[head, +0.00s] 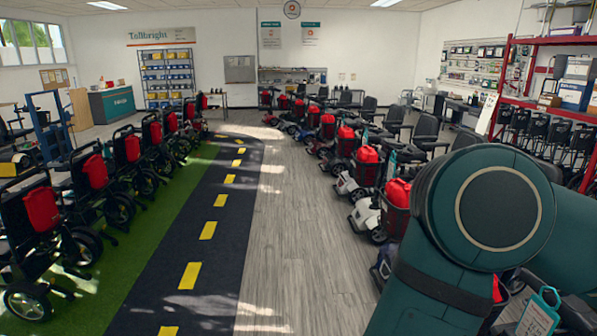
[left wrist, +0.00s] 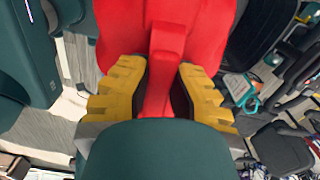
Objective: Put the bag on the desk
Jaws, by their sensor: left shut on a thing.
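In the left wrist view, my left gripper (left wrist: 162,72) has its yellow ridged fingers on both sides of the strap-like handle of a red bag (left wrist: 220,25). The gripper is shut on this handle, and the bag's body spreads beyond the fingertips, cut off by the frame's top. The head view shows neither gripper nor the held bag clearly. A teal desk (head: 112,105) stands far off at the back left, beside a shelf rack; its top is small and hard to make out. My right gripper is out of view.
A row of scooters with red bags (head: 366,155) runs along the right. Folding wheelchairs with red backs (head: 40,210) line the green strip on the left. Between them, a dark lane (head: 205,235) with yellow dashes and grey floor (head: 290,230) are clear. Red shelving (head: 550,100) stands right.

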